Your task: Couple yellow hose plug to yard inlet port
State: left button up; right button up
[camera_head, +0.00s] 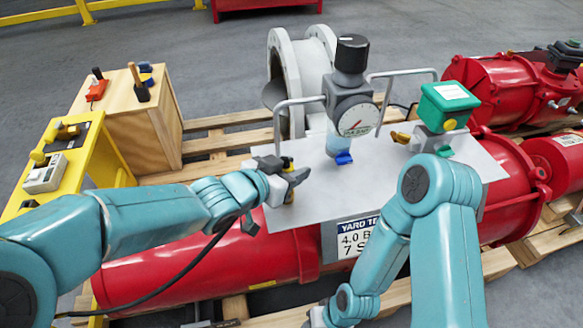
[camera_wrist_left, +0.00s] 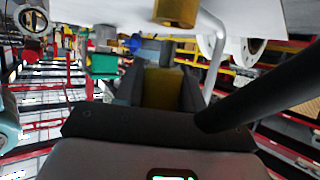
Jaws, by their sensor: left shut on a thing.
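My left gripper (camera_head: 290,183) is at the left end of the pale metal plate (camera_head: 330,200) on the red actuator. In the left wrist view its dark fingers (camera_wrist_left: 160,85) are shut on a yellow piece, seemingly the hose plug (camera_wrist_left: 161,90). A small brass fitting (camera_head: 401,138) also sits at the plate's right, by the green box. My right gripper (camera_head: 317,316) is low at the bottom edge, mostly cut off; its jaws cannot be made out.
A dial gauge (camera_head: 357,120) stands mid-plate with a blue lever below. Bent metal handles (camera_head: 300,101) rise beside it. A green box (camera_head: 449,105) is at the right. A yellow stand (camera_head: 75,165) and wooden crate (camera_head: 140,120) are at the left. A black hose or cable (camera_head: 185,270) hangs under my left arm.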

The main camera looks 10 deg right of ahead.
pick_arm(q)
jog(key=shift+f+b, duration=1.35)
jog(key=shift+f, duration=0.35)
jog(key=o, duration=1.2)
jog(key=shift+r, duration=0.1)
jog(key=p+v, duration=0.5)
jog(key=v, duration=1.1)
jog(key=shift+s+a, duration=0.1)
jog(key=shift+s, duration=0.05)
